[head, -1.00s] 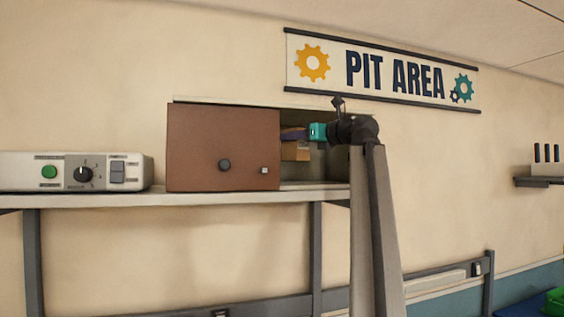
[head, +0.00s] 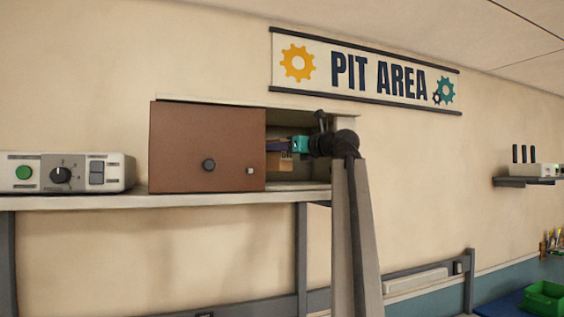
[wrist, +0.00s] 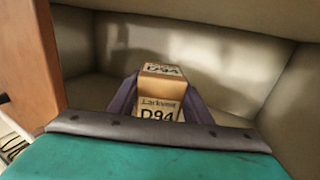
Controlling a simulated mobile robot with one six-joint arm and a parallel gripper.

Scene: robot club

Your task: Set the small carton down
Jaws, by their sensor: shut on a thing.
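The small carton (wrist: 162,82) is a tan box with a pale label reading "D94". My gripper (wrist: 160,100) has its two purple fingers shut on the carton's sides. In the head view, my gripper (head: 280,146) reaches from the right into an open wall cabinet, and part of the carton (head: 279,161) shows below it. The carton is inside the cabinet, apart from the back wall in the wrist view. Its underside is hidden, so I cannot tell whether it touches the cabinet floor.
The brown door (head: 206,147) covers the cabinet's left part; its edge (wrist: 36,60) stands close on the left in the wrist view. A control box (head: 66,172) sits on the shelf (head: 180,201) at left. A green bin (head: 545,298) is at lower right.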

